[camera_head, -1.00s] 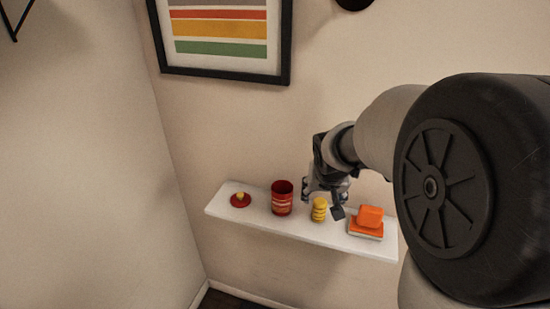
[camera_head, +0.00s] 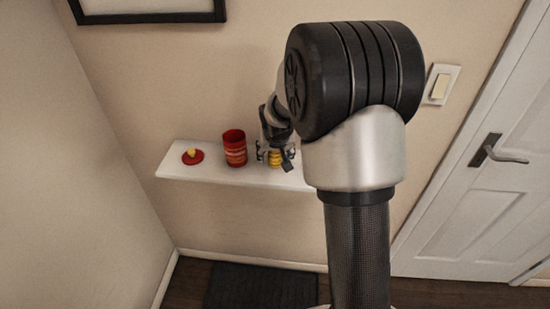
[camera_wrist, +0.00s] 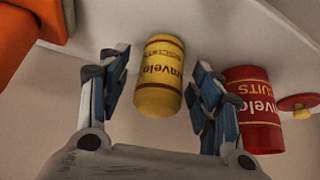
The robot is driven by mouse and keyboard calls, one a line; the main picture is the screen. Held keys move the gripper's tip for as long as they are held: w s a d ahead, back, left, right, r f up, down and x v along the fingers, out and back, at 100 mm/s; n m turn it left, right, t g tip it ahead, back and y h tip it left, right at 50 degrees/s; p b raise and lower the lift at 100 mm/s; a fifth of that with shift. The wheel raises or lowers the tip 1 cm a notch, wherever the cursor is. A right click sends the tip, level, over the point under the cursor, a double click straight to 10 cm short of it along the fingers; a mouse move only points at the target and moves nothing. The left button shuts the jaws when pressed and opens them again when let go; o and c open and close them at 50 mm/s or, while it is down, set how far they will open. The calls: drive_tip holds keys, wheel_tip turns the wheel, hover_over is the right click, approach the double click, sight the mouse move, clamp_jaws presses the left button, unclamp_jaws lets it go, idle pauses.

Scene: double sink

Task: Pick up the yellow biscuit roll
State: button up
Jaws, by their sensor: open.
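The yellow biscuit roll (camera_wrist: 159,78) stands on the white shelf, between the two fingers of my gripper (camera_wrist: 157,88) in the wrist view. My gripper is open, with a finger on each side of the roll and visible gaps to it. In the head view the roll (camera_head: 275,159) shows partly behind my gripper (camera_head: 274,154), near the middle of the shelf.
The white shelf (camera_head: 215,175) is narrow and fixed to the wall. A red biscuit tin (camera_head: 235,148) stands close left of my gripper, and a red lid with a yellow knob (camera_head: 193,156) lies farther left. An orange object (camera_wrist: 25,28) shows on the other side in the wrist view.

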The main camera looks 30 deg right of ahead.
drive_tip(key=shift+w+f, duration=0.15)
drive_tip(key=shift+f, duration=0.15)
drive_tip(key=shift+c, duration=0.3)
drive_tip(key=c, duration=1.1)
drive_tip(key=shift+c, duration=0.2)
